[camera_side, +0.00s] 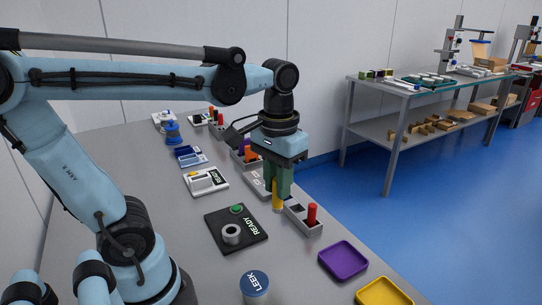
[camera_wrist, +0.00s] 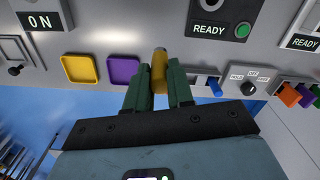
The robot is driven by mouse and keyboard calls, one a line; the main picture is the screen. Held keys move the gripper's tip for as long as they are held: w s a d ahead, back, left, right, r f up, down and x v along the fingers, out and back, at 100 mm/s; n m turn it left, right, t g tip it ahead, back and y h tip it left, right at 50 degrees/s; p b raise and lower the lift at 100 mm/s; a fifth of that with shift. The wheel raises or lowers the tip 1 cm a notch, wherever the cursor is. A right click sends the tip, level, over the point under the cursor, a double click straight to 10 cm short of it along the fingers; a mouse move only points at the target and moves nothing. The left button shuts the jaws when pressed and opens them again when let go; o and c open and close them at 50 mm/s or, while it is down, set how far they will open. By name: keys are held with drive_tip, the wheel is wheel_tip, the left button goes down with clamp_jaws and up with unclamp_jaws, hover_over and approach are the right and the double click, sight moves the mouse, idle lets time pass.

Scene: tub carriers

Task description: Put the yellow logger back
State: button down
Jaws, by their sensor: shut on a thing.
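My gripper (camera_side: 278,186) has green fingers and is shut on the yellow logger (camera_side: 277,198), which is roughly upright with its lower part showing below the fingertips. In the wrist view the yellow logger (camera_wrist: 159,68) sits between the fingertips (camera_wrist: 159,82). Beside it is a grey rack (camera_side: 297,214) holding a red logger (camera_side: 312,213) at its near end. Some of the rack's slots look empty. Whether the yellow logger's lower end touches the rack or is above it, I cannot tell. The fingers hide part of the rack.
A purple tray (camera_side: 343,258) and a yellow tray (camera_side: 384,291) lie toward the near edge. A black READY plate (camera_side: 238,231) with a grey ring is left of the rack. A LEEK tub (camera_side: 255,284) stands in front. Another rack (camera_side: 246,158) with coloured loggers is behind.

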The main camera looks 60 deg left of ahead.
drive_tip(key=w+a+f, duration=0.4)
drive_tip(key=w+a, duration=0.5)
drive_tip(key=w, duration=0.2)
drive_tip(key=shift+w+f, duration=0.15)
drive_tip(key=shift+f, duration=2.05)
drive_tip(key=shift+w+f, duration=0.15)
drive_tip(key=shift+f, duration=2)
drive_tip(key=shift+f, duration=0.1)
drive_tip(key=c, duration=1)
unclamp_jaws()
